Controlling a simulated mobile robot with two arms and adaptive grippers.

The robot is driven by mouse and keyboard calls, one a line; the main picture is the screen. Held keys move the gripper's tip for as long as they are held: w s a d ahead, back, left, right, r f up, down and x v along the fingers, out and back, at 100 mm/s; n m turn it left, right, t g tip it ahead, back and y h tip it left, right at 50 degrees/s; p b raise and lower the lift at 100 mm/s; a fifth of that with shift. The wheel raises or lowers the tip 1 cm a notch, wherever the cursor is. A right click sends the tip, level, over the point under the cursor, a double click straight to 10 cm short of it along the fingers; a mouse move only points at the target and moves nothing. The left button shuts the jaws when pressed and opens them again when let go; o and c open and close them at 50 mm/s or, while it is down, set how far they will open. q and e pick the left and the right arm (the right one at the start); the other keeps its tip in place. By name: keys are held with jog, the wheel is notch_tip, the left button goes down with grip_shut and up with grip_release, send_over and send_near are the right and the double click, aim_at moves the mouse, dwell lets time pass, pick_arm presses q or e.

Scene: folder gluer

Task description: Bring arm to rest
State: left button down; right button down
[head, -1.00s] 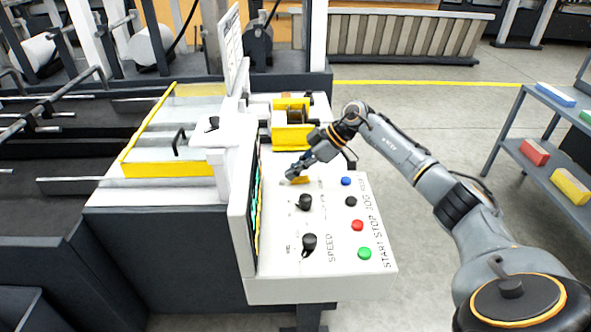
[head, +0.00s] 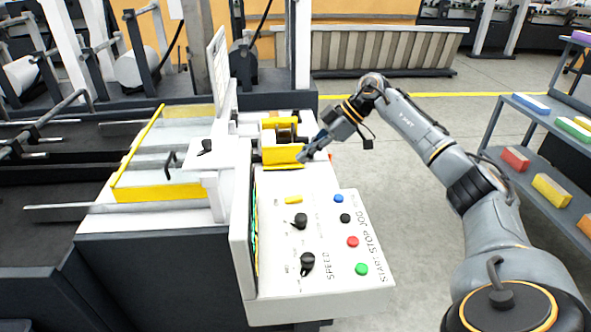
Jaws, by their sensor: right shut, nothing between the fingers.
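My right arm comes in from the lower right. My right gripper (head: 312,152) is shut and empty. In the picture it sits at the right edge of the machine's top, beside the yellow bracket (head: 283,154) and beyond the control panel (head: 328,292). I cannot tell whether it touches anything. The panel carries two black knobs, a yellow switch (head: 293,200), and blue (head: 339,198), black (head: 345,218), red (head: 352,242) and green (head: 361,269) buttons. My left gripper is not in view.
A shelf rack (head: 490,137) with several coloured boxes stands at the right. The folder gluer's dark conveyor bed (head: 60,225) fills the left.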

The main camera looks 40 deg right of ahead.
jog(key=shift+s+r, duration=0.1)
jog(key=shift+r, duration=0.3)
jog(key=shift+d, duration=0.1)
